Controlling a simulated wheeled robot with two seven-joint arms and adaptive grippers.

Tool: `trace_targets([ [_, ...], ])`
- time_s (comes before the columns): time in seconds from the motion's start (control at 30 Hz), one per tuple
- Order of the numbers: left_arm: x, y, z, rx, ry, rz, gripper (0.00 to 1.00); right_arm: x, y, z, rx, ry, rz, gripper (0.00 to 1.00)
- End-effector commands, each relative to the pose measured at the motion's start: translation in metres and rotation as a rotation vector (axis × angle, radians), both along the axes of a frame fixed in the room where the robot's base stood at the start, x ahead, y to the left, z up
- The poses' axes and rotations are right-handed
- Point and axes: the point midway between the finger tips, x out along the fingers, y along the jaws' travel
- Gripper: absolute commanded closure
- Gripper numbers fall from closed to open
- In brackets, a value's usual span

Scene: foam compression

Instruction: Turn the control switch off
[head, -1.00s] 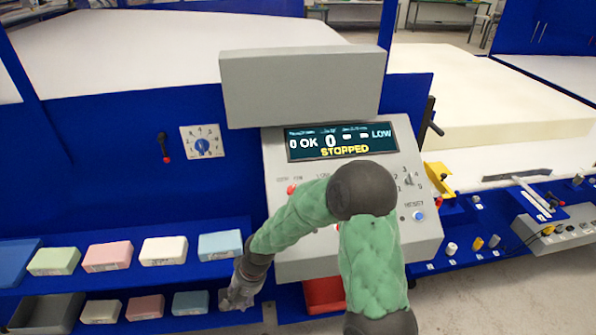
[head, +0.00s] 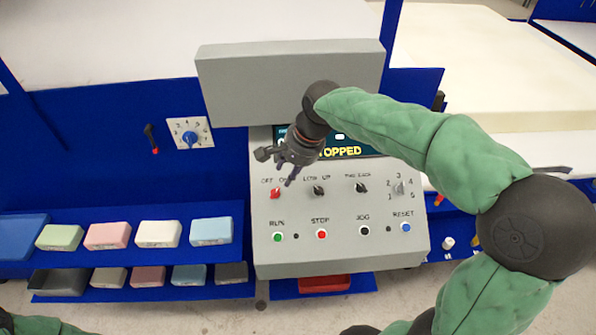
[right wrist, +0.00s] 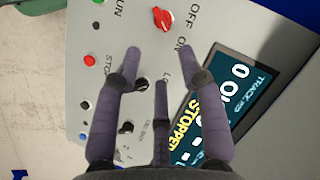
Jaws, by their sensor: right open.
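The control switch is a red rotary knob (head: 275,193) under the OFF/ON label, at the upper left of the grey control panel (head: 330,212). In the right wrist view the red knob (right wrist: 162,18) is at the top, beyond the fingertips, with OFF and ON printed beside it. My right gripper (head: 276,168) is above and just right of the knob, in front of the panel. In the right wrist view its fingers (right wrist: 158,65) are spread and empty, apart from the knob. The screen reads STOPPED and is partly hidden by my right arm. My left gripper is not seen.
Black knobs (head: 318,190) and (head: 361,187) sit right of the red one. Below are the RUN (head: 277,237), STOP (head: 321,234), JOG and RESET buttons. A grey box (head: 290,80) overhangs the panel. Shelves of coloured foam blocks (head: 159,233) stand at left.

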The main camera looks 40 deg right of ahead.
Motion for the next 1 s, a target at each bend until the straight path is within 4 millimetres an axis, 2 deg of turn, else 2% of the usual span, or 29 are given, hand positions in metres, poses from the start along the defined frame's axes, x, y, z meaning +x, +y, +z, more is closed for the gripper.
trace_targets([
  [0.17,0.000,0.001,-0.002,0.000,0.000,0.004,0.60,0.003,0.002,-0.009,0.001,0.000,-0.002,0.59],
  [0.5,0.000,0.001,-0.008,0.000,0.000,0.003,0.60,0.020,0.010,-0.065,0.002,0.003,-0.002,0.59],
  [0.7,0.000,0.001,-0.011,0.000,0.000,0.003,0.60,0.029,0.013,-0.089,0.001,0.000,-0.002,0.59],
  [1.0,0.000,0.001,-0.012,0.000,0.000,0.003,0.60,0.033,0.015,-0.100,0.000,-0.002,-0.001,0.59],
])
